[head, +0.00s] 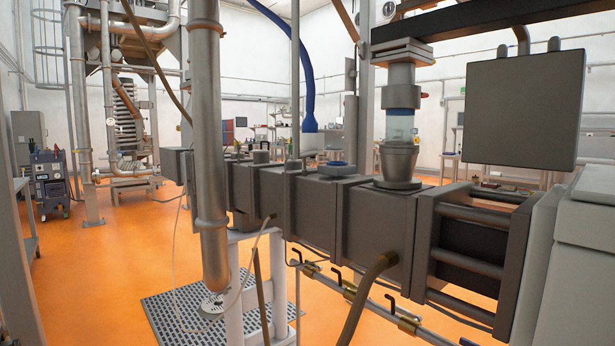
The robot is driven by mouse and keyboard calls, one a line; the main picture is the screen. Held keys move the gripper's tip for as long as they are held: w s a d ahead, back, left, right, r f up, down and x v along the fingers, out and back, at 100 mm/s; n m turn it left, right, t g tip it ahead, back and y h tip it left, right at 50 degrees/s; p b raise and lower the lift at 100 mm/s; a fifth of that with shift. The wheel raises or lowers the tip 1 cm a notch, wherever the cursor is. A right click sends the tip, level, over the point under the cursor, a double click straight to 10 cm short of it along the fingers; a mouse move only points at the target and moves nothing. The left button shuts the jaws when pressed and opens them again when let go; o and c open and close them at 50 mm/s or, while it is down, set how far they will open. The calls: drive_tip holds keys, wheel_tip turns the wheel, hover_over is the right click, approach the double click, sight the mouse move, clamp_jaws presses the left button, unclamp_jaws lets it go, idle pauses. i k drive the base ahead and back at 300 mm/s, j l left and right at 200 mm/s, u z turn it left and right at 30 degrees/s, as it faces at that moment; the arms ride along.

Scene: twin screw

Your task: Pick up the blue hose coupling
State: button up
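I cannot tell for certain which thing is the blue hose coupling. A blue hose (304,62) hangs down from the top of the picture, and its flared blue end (309,123) stops above the machine. My gripper is not in view.
The long grey twin-screw machine (378,222) runs across the picture. A thick metal pipe (208,150) stands in front at left. A perforated floor plate (175,312) lies below it. Brass valves (350,292) line a lower pipe. Orange floor (105,260) is open at left.

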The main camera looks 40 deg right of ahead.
sight(309, 124)
drive_tip(key=i+z, duration=0.1)
drive_tip(key=z, duration=1.4)
drive_tip(key=i+j+z, duration=0.4)
drive_tip(key=i+j, duration=0.25)
drive_tip(key=i+j+z, duration=0.2)
drive_tip(key=j, duration=0.3)
drive_tip(key=i+j+z, duration=0.2)
drive_tip(key=j, duration=0.25)
drive_tip(key=i, duration=0.1)
